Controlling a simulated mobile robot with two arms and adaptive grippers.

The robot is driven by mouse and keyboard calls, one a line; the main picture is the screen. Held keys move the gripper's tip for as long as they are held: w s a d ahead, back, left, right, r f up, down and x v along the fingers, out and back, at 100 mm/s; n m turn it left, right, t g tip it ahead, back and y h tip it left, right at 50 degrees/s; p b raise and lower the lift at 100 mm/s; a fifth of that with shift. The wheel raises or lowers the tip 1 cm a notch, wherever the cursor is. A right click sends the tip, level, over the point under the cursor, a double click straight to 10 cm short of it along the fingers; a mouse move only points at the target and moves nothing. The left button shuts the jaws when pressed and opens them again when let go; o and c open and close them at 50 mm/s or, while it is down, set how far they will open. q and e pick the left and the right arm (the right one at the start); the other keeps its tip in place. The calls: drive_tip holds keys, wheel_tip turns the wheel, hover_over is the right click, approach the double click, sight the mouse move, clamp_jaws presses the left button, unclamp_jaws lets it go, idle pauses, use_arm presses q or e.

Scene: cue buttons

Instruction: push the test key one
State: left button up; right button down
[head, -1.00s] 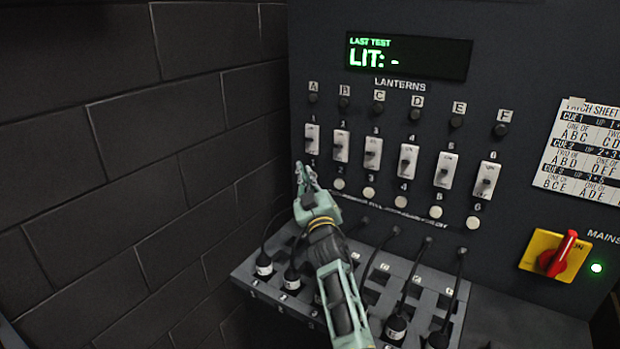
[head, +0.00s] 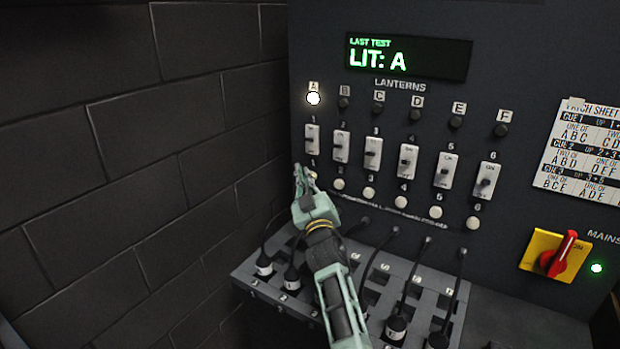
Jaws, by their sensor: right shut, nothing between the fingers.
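Test key one (head: 313,175) is a small pale round button at the left end of the row of test keys, below switch 1 (head: 312,140). My right gripper (head: 303,172) is shut and empty. Its fingertips are at key one and partly hide it; I cannot tell whether they touch it. The display (head: 408,57) reads "LIT: A" in green. Lantern A (head: 314,98) glows white. The other lanterns, B to F, are dark. My left gripper is not in view.
More switches and test keys, such as key two (head: 339,184), run to the right. Below is a socket shelf (head: 262,291) with black plugs and cables. A red mains switch (head: 558,254) on a yellow plate and a patch sheet (head: 585,150) are at the right. A brick wall (head: 150,120) stands left.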

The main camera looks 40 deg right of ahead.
drive_tip(key=a, duration=0.1)
drive_tip(key=s+a, duration=0.1)
drive_tip(key=a, duration=0.1)
drive_tip(key=s+a, duration=0.1)
drive_tip(key=a, duration=0.1)
drive_tip(key=shift+s+a, duration=0.15)
drive_tip(key=shift+a, duration=0.1)
drive_tip(key=shift+r, duration=0.1)
idle(0.3)
